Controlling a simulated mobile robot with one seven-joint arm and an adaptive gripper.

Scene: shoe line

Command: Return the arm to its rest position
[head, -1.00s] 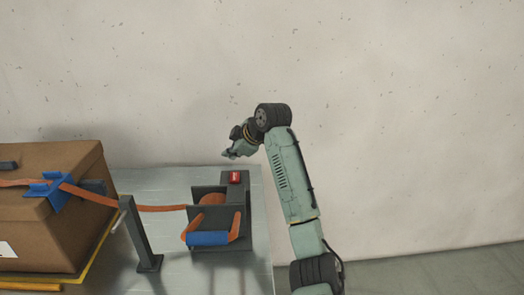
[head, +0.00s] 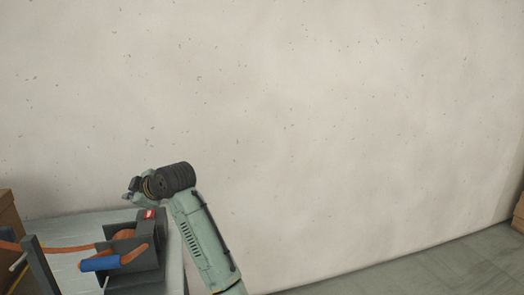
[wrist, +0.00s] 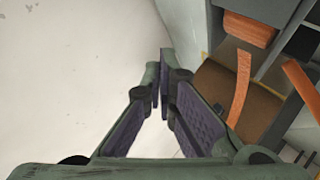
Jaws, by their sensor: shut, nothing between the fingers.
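My gripper (head: 130,190) is in the head view at the left, at the end of my green arm, which is raised and bent. It is above and beside the grey strap device (head: 148,262) with the red button (head: 149,214) on the table. In the wrist view my gripper (wrist: 163,75) has its fingers together with nothing between them. The wrist view also shows a pale wall on the left and orange strap (wrist: 240,88) with brown and grey surfaces on the right, apart from the fingers.
The grey table (head: 68,222) carries a dark post (head: 40,268), a blue handle (head: 100,263) and an orange strap (head: 75,249). A brown box (head: 9,222) is cut off at the left edge.

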